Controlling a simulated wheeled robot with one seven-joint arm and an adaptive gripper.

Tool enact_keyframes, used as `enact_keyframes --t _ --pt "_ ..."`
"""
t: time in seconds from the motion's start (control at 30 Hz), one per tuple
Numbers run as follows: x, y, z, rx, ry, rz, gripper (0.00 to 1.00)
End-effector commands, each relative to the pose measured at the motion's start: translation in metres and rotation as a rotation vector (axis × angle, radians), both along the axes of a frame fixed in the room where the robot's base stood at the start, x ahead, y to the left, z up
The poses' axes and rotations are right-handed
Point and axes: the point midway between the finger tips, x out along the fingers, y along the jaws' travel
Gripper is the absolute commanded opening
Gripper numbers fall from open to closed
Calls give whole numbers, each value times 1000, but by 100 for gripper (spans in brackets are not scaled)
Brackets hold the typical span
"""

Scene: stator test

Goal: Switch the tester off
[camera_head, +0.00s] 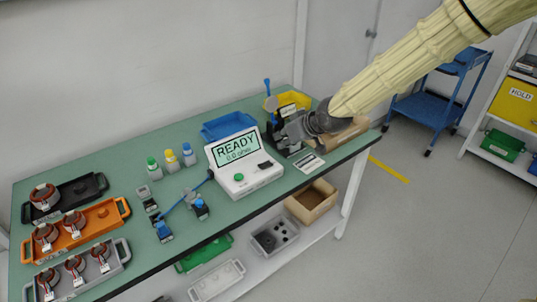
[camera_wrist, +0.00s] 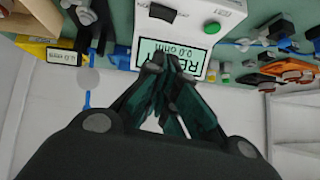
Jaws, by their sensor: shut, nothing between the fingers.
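The tester (camera_head: 252,187) is a white box on the green bench, with a raised screen (camera_head: 236,147) reading "READY 0.0 ohm". A green button (camera_head: 239,177) and a dark switch (camera_head: 265,165) sit on its sloped front. My gripper (camera_head: 279,141) is shut and empty, near the right edge of the screen. In the wrist view the tester is upside down. My shut fingertips (camera_wrist: 166,62) overlap the screen (camera_wrist: 188,57) there, with the dark switch (camera_wrist: 162,12) and green button (camera_wrist: 212,28) beyond. I cannot tell whether the fingertips touch the tester.
A blue bin (camera_head: 227,125) is behind the tester and a yellow bin (camera_head: 293,99) is behind my gripper. Small bottles (camera_head: 171,160) and blue-wired clips (camera_head: 201,209) are left of the tester. Trays of stators, one orange (camera_head: 103,215), fill the bench's left end. A label card (camera_head: 309,164) lies to the right.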

Motion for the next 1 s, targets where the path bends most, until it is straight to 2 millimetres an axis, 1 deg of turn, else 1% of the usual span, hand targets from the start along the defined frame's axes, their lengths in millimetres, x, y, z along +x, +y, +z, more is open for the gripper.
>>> enact_keyframes --t 0.17,0.8,0.87,1.0 --pt "6 5 -8 -1 2 0 0" --pt "48 45 -64 -1 0 1 0" --pt "51 49 -70 -1 2 1 0" --pt "50 51 -87 -1 3 1 0"
